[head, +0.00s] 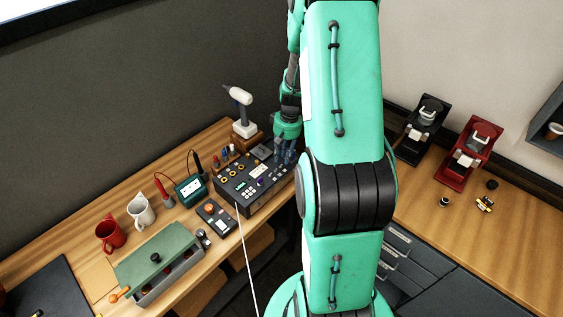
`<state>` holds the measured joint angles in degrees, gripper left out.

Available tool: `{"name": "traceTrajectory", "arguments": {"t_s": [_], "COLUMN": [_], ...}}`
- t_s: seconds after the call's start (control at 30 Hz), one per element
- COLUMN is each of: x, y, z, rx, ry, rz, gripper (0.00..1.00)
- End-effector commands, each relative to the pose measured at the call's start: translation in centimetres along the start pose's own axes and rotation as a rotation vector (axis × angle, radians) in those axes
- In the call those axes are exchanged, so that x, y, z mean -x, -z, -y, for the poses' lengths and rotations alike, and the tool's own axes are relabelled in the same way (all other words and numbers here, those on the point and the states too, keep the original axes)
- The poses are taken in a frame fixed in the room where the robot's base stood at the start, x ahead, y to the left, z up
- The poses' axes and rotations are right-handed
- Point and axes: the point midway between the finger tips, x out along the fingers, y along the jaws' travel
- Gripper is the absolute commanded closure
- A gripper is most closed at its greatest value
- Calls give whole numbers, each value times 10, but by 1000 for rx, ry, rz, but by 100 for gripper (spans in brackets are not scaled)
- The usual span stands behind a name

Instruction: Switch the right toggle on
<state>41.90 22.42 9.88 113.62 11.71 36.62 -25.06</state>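A dark control unit (232,198) with small buttons, round knobs and light labels on its sloping face stands on the wooden bench, left of my arm. The right toggle is too small to pick out, and the right end of the unit is partly covered by my gripper. My gripper (284,157) points down at the far right end of the unit, over or just behind it. I cannot tell whether it touches the unit. Its fingers are small and dark against the unit, so their opening does not show.
A drill on a stand (243,112) is behind the unit. A teal meter (190,190), a handheld device (216,217), red mug (109,233), white mug (140,211) and green-lidded box (160,256) stand to the left. Black (422,130) and red (470,155) brewers stand on the right bench.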

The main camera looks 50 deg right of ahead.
Motion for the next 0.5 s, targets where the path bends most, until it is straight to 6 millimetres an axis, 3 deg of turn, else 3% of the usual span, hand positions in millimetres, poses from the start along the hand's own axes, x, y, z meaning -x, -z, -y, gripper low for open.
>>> {"name": "traceTrajectory", "arguments": {"t_s": [0.2,0.5], "x": [-26,-36], "y": [0,0], "z": [0,0], "rx": [2,1], "ry": [0,0], "rz": [1,0], "gripper": [75,75]}}
